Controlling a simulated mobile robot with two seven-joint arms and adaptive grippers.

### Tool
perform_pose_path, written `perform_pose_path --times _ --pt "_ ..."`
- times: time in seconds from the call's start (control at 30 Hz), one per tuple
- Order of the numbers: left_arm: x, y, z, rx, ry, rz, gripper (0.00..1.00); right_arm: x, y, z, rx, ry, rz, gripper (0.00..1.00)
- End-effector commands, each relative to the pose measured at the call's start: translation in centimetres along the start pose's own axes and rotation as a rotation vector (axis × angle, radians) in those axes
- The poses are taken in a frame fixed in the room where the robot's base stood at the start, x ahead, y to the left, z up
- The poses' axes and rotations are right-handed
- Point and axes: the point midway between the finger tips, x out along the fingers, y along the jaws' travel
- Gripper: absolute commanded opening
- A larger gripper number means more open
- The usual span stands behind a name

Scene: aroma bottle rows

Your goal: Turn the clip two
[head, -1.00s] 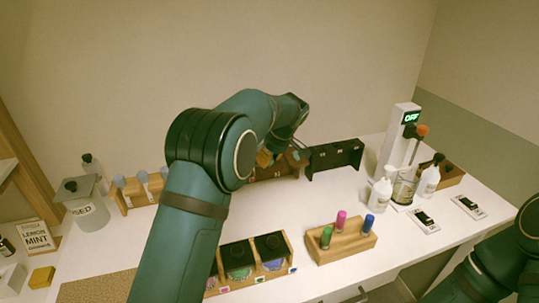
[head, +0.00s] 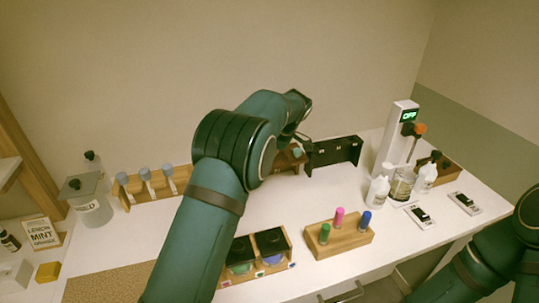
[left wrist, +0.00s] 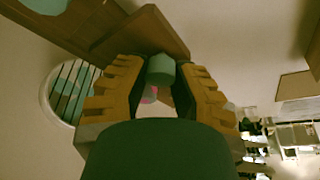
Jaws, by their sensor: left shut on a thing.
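In the left wrist view, my left gripper (left wrist: 159,76) has its two orange-tan ridged fingers on either side of a small grey-green cylinder-like piece (left wrist: 161,66), and is shut on it. The piece sits against a brown wooden board (left wrist: 150,30). I cannot tell whether it is clip two. In the head view, the gripper is mostly hidden behind my left arm, beside a low brown rack (head: 287,163). A black rack (head: 335,153) with small slots stands just right of it. My right arm shows at the right edge, its gripper out of view.
A wooden rack with blue-capped tubes (head: 150,184) stands left. Black-lidded jars (head: 272,242) and a wooden block with coloured vials (head: 338,238) are in front. White bottles (head: 377,190) and a stirrer stand reading OFF (head: 398,140) are right. The table centre is clear.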

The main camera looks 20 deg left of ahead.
Motion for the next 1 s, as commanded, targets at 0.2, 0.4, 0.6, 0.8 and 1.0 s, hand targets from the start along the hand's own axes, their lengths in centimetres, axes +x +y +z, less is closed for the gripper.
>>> perform_pose_path --times 0.2,0.4,0.6,0.8,1.0 --pt "0.3 -0.1 0.0 0.001 0.0 -0.006 0.42 0.0 0.0 0.0 0.0 0.0 0.0 0.47" --pt "0.1 -0.1 0.0 0.001 0.0 -0.003 0.42 0.0 0.0 0.0 0.0 0.0 0.0 0.47" --pt "-1.4 0.0 0.1 0.002 0.0 0.0 0.42 0.0 0.0 0.0 0.0 0.0 0.0 0.47" --pt "-5.3 0.1 0.0 0.002 -0.001 0.001 0.42 0.0 0.0 0.0 0.0 0.0 0.0 0.47" --pt "-9.1 0.0 0.0 0.0 -0.001 -0.001 0.42 0.0 0.0 0.0 0.0 0.0 0.0 0.47"
